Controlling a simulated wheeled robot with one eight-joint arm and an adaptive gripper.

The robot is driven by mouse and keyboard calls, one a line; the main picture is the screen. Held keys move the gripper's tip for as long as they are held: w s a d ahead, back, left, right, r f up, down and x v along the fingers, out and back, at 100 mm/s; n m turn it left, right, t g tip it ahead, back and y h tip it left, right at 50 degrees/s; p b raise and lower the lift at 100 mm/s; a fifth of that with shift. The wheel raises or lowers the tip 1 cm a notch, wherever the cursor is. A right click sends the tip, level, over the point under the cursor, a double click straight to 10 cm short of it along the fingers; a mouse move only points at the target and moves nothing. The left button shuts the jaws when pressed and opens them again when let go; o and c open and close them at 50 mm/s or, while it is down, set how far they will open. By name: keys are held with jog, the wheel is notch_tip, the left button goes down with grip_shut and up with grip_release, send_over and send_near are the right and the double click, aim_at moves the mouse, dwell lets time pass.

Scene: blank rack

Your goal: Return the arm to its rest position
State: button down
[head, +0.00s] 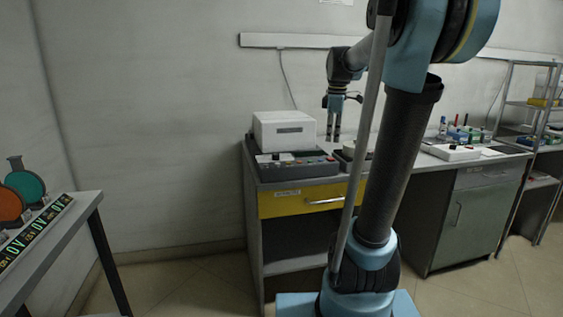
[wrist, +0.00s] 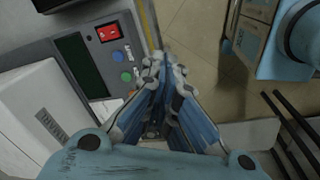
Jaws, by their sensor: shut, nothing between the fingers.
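My gripper (head: 333,136) hangs fingers down over the bench in the head view, just right of a white box. In the wrist view my gripper (wrist: 162,72) has its fingertips together, with nothing between them. Its fingers sit beside the edge of a grey control panel with a dark display. My arm's upper links and column cover part of the bench in the head view.
A white box (head: 284,131) stands behind the control panel (head: 292,167) on the bench with a yellow drawer (head: 308,199). Coloured small items (head: 464,132) stand farther right. A side table (head: 66,226) with coloured discs is at left. Floor between is clear.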

jog(key=s+f+m+t, duration=0.1)
jog(key=s+f+m, duration=1.4)
jog(key=s+f, duration=0.8)
jog(key=s, duration=0.3)
jog(key=shift+s+a+f, duration=0.15)
jog(key=shift+a, duration=0.15)
